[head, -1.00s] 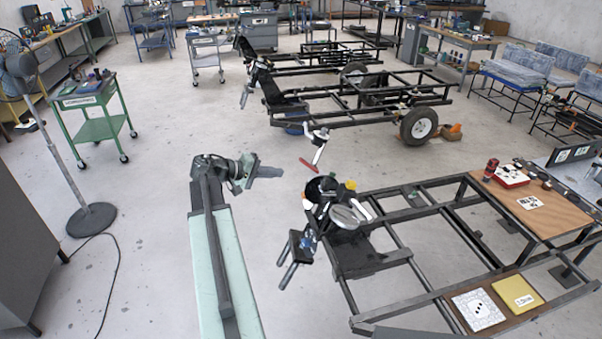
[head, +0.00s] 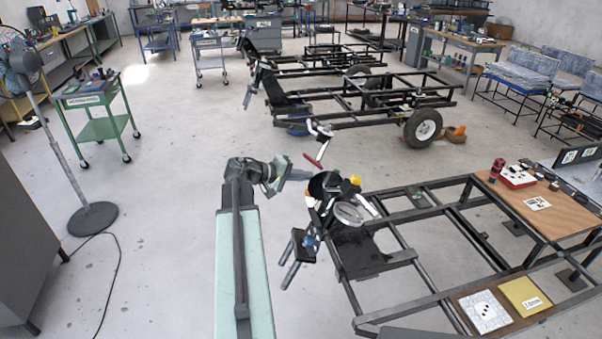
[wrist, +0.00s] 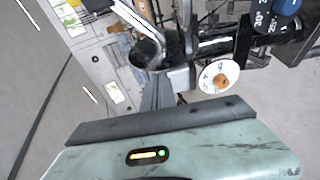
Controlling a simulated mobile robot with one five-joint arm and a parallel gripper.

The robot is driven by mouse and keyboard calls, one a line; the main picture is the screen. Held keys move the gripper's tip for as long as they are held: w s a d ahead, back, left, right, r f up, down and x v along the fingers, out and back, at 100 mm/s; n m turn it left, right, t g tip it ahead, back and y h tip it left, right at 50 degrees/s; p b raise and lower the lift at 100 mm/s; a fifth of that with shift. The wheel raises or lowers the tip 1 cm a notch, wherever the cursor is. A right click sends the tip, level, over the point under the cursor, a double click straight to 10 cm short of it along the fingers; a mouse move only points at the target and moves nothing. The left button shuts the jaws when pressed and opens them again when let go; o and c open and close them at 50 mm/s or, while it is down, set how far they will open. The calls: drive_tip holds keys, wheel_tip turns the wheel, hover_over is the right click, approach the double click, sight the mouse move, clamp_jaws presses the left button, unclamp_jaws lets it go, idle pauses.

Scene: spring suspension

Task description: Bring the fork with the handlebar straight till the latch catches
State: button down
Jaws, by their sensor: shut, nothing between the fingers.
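The handlebar (head: 321,142) rises from the head of the near black frame, with a red grip end pointing left. The dark fork legs (head: 292,262) stick out low to the left of that head, angled downward. My gripper (head: 303,174) is shut and empty, just left of the steering head, close to the handlebar's lower part. In the wrist view my shut fingers (wrist: 160,92) point at a dark cup-like part with a bright bent tube (wrist: 128,22). I cannot tell whether they touch it. I cannot make out the latch.
A white disc with an orange centre (wrist: 217,77) and a dial with degree numbers (wrist: 268,18) sit right of my fingers. The near frame (head: 440,262) fills the right side. A green cart (head: 100,115) and a fan (head: 90,215) stand left; the floor between is clear.

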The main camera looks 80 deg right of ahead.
drive_tip(key=shift+a, duration=0.1)
drive_tip(key=shift+s+a+f, duration=0.25)
drive_tip(key=shift+s+a, duration=0.6)
drive_tip(key=shift+a, duration=0.05)
drive_tip(key=w+d, duration=0.2)
drive_tip(key=d, duration=0.2)
drive_tip(key=p+v, duration=0.3)
drive_tip(key=v, duration=0.7)
drive_tip(key=shift+s+a, duration=0.35)
